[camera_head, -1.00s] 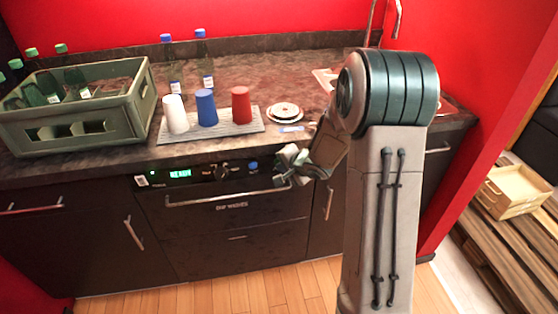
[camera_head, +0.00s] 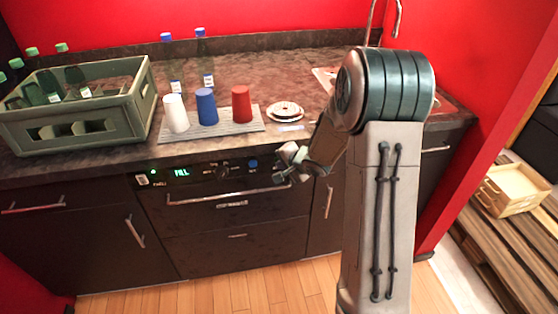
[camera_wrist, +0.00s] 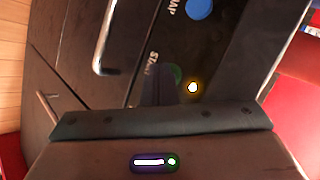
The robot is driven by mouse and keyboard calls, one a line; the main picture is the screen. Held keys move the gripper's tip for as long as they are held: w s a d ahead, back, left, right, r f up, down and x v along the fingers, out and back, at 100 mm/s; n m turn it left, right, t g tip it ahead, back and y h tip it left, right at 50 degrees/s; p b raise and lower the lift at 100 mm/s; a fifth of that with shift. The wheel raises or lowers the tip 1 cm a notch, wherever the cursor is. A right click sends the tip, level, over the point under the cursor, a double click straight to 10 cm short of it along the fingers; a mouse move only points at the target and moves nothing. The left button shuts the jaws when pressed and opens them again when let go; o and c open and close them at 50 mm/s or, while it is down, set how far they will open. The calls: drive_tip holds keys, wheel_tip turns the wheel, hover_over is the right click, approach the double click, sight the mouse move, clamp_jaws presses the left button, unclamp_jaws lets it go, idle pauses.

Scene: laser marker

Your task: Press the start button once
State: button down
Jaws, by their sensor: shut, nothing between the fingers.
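The dark control panel (camera_head: 205,173) runs along the front of the appliance under the counter. Its display (camera_head: 180,173) glows green and appears to read "FILL". In the wrist view, a green button (camera_wrist: 176,72) shows beside a label that looks like "START", partly hidden by my fingers. A yellow light (camera_wrist: 192,88) glows next to it. My gripper (camera_head: 279,178) is at the right end of the panel, shut and empty. In the wrist view, my dark fingertips (camera_wrist: 163,72) overlap the green button's edge; I cannot tell whether they touch it.
A blue button (camera_head: 253,163) and a dark knob (camera_head: 223,168) are on the panel, left of my gripper. A long handle (camera_head: 225,196) runs below. On the counter are a bottle crate (camera_head: 75,127), a mat (camera_head: 247,126) with white, blue and red cups, and stacked plates (camera_head: 285,110).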

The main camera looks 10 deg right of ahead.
idle(0.4)
drive_tip(key=shift+s, duration=0.75)
drive_tip(key=shift+s, duration=0.1)
drive_tip(key=s, duration=0.4)
drive_tip(key=shift+s, duration=0.4)
idle(0.4)
